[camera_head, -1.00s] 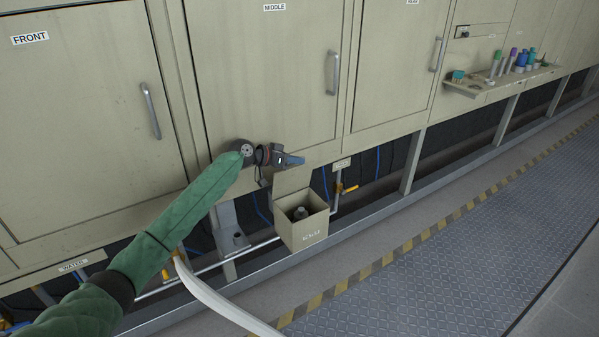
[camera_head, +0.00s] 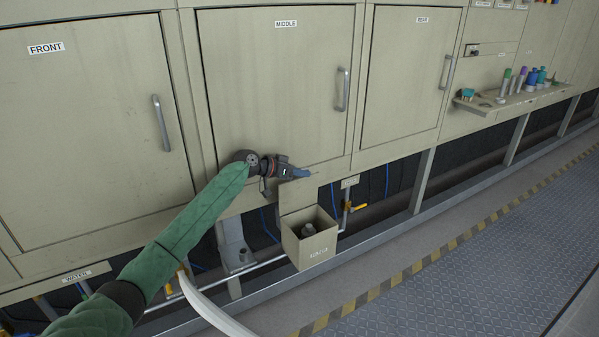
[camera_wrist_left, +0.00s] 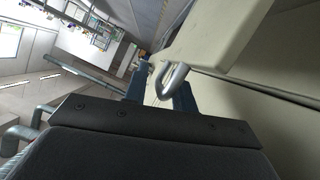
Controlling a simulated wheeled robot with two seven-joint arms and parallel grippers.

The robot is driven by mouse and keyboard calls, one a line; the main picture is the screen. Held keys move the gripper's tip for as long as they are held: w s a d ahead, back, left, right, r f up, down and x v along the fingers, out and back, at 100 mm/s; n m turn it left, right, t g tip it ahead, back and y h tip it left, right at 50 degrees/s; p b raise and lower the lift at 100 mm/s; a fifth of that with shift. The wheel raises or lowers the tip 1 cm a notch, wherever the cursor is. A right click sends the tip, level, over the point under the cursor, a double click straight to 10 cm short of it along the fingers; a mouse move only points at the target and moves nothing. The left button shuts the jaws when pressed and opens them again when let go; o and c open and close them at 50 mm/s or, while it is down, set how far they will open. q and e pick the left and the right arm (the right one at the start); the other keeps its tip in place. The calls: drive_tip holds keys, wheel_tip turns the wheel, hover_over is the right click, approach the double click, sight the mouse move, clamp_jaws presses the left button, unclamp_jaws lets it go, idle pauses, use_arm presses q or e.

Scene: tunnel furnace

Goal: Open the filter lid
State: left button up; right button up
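The filter box (camera_head: 310,250) is a small beige open-topped box below the MIDDLE door, with a dark round part (camera_head: 308,230) inside. Its lid (camera_head: 297,196) stands raised at the box's back edge. My left gripper (camera_head: 302,174) is at the lid's upper edge, its blue fingers pointing right. In the left wrist view, a beige panel, apparently the lid (camera_wrist_left: 215,40), carries a metal loop handle (camera_wrist_left: 172,82). The handle lies between my left gripper's (camera_wrist_left: 160,92) spread fingers; whether they touch it is unclear. My right gripper is out of view.
The MIDDLE door (camera_head: 270,90) and its neighbours form a wall behind the gripper. A valve with a yellow handle (camera_head: 358,207) and pipes sit right of the box. A shelf with bottles (camera_head: 510,98) is at upper right. Striped floor edging (camera_head: 400,270) runs in front.

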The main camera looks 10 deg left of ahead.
sight(280, 185)
use_arm(q)
drive_tip(key=shift+r, duration=0.2)
drive_tip(key=shift+a, duration=0.15)
drive_tip(key=shift+v, duration=3.75)
